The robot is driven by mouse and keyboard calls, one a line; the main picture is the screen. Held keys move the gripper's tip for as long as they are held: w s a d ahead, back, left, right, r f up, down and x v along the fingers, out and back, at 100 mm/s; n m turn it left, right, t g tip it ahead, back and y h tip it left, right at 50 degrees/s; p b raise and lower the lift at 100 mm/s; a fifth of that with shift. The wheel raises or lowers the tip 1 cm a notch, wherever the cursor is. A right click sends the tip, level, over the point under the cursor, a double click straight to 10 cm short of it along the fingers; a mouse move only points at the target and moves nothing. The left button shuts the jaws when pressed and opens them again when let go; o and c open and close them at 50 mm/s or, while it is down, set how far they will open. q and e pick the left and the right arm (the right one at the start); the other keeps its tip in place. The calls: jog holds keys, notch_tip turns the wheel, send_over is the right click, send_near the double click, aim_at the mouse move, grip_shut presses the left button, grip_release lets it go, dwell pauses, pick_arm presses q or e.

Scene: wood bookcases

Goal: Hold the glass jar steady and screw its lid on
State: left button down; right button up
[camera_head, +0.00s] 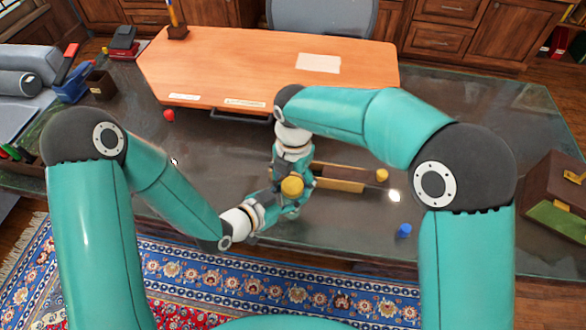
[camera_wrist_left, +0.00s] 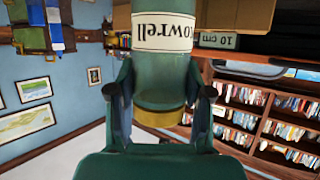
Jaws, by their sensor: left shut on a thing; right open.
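The glass jar (camera_wrist_left: 161,85) is greenish with a white label. It appears upside down in the left wrist view, between the fingers of my left gripper (camera_wrist_left: 160,103). A yellow lid (camera_wrist_left: 160,118) sits at its mouth; I cannot tell how tightly. In the head view the round yellow lid (camera_head: 292,186) shows from above and hides most of the jar. My left gripper (camera_head: 282,204) is shut on the jar from the front left. My right gripper (camera_head: 292,172) is open, close behind the lid; its fingertips are partly hidden, and contact is unclear.
A wooden piece (camera_head: 340,185) lies right of the jar, with a small yellow round thing (camera_head: 382,175) by its end. A blue object (camera_head: 404,230) is near the front edge of the dark desk (camera_head: 200,145). A red ball (camera_head: 169,115) lies left; an orange board (camera_head: 230,65) lies behind.

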jog(key=shift+f, duration=0.5)
jog(key=c, duration=1.2)
jog(key=m, duration=1)
jog(key=shift+a, duration=0.1)
jog(key=o, duration=1.3)
